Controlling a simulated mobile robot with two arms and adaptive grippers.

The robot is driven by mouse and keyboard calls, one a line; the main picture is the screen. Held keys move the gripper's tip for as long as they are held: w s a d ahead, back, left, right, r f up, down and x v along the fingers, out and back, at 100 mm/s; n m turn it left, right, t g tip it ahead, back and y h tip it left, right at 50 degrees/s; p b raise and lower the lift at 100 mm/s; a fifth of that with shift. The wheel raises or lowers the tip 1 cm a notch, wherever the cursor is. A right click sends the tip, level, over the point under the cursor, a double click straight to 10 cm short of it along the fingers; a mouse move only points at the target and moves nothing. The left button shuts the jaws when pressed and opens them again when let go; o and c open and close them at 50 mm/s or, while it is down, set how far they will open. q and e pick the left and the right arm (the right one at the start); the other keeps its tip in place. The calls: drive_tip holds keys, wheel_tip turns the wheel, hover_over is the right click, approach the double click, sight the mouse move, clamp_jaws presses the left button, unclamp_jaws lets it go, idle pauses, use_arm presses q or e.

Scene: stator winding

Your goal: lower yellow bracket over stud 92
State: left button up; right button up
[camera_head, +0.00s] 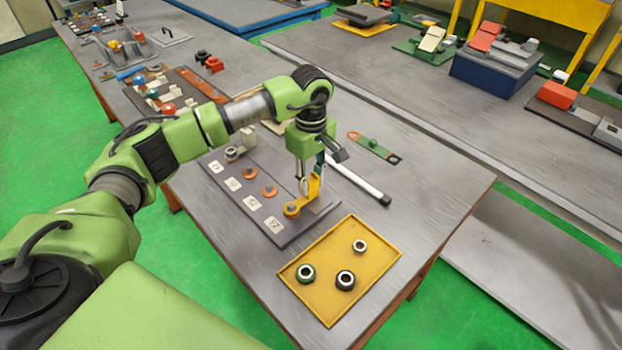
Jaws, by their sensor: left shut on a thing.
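My left gripper (308,180) points down over the near end of a grey board (235,207) and is shut on the yellow bracket (314,191). The bracket's upper part is between the fingers. Its orange-yellow ring end (292,210) reaches down to the left, beside the nearest white label (273,224). I cannot tell whether the ring touches the board or is around a stud. Stud 92 cannot be picked out; the labels are too small to read surely. Orange ringed studs (269,190) stand farther along the board. My right gripper is not in view.
A yellow tray (318,308) with three dark-and-silver rings lies near the table's front corner. A white rod with a black end (358,181) and a green bracket (374,146) lie right of the board. Tools and parts crowd the table's far left.

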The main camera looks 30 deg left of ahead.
sight(311, 181)
use_arm(q)
drive_tip(key=shift+f, duration=0.25)
drive_tip(key=o, duration=1.2)
drive_tip(key=shift+r, duration=0.15)
drive_tip(key=shift+r+p, duration=1.6)
drive_tip(key=shift+r, duration=1.8)
drive_tip(key=shift+f, duration=0.1)
